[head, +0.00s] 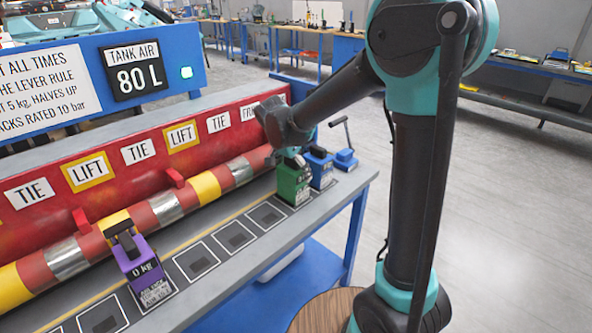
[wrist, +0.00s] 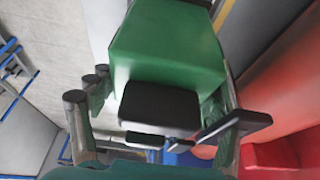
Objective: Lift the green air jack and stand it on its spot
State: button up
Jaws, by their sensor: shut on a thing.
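The green air jack (head: 293,184) is upright at the far part of the grey bench, beside a blue jack (head: 319,170). My gripper (head: 291,155) is at its top, coming down from above. In the wrist view the green jack (wrist: 165,50) fills the upper middle, with its black handle block between my gripper's fingers (wrist: 160,115). My gripper is shut on the green jack. I cannot tell whether its base touches the bench. Outlined dark spots (head: 235,237) run along the bench; several toward the near side are bare.
A purple jack (head: 143,262) marked 0 kg stands nearer on the left. A blue piece with a lever (head: 345,158) stands beyond the blue jack. A red and yellow pipe (head: 170,205) lies along the red panel (head: 130,165) behind the spots.

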jog(key=shift+f, duration=0.1)
jog(key=o, duration=1.9)
